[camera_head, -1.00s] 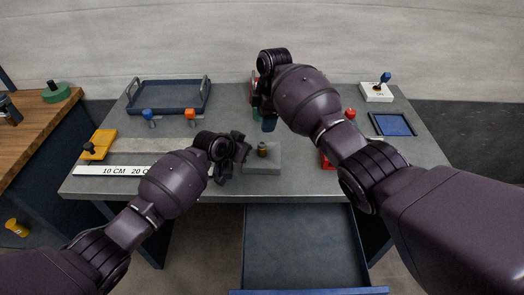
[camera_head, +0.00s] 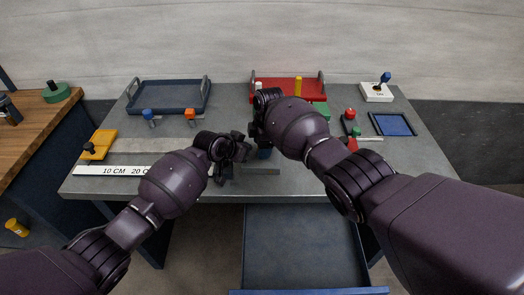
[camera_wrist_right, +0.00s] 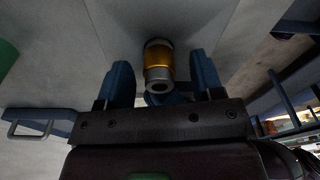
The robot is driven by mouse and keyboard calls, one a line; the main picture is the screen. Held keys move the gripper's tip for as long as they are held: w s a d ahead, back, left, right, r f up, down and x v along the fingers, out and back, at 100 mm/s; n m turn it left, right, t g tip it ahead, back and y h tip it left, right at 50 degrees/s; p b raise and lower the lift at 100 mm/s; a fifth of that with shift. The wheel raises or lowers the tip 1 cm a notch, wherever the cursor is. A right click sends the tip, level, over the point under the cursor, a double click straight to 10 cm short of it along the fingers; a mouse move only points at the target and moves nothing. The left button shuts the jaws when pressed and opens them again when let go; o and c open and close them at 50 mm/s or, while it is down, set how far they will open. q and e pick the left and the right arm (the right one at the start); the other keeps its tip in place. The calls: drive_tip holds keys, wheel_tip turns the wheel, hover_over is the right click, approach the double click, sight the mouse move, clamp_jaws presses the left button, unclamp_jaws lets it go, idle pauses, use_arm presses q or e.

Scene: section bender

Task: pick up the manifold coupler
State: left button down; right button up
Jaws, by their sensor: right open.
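The manifold coupler appears to be the small brass-coloured cylinder with grey metal ends (camera_wrist_right: 158,65) in the right wrist view. It stands between and just beyond the blue fingers of my right gripper (camera_wrist_right: 161,78), which is open, with a gap at each side.
A blue tray (camera_head: 168,110) and a red tray (camera_head: 270,86) stand at the back of the table (camera_head: 225,188). A white ruler strip (camera_head: 110,171) lies front left. A blue-floored frame (camera_head: 393,124) lies at right. An open drawer (camera_head: 300,245) juts out below.

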drive_tip(key=shift+c, duration=0.2)
drive_tip(key=c, duration=1)
wheel_tip(320, 180, up, 10)
drive_tip(key=shift+f, duration=0.1)
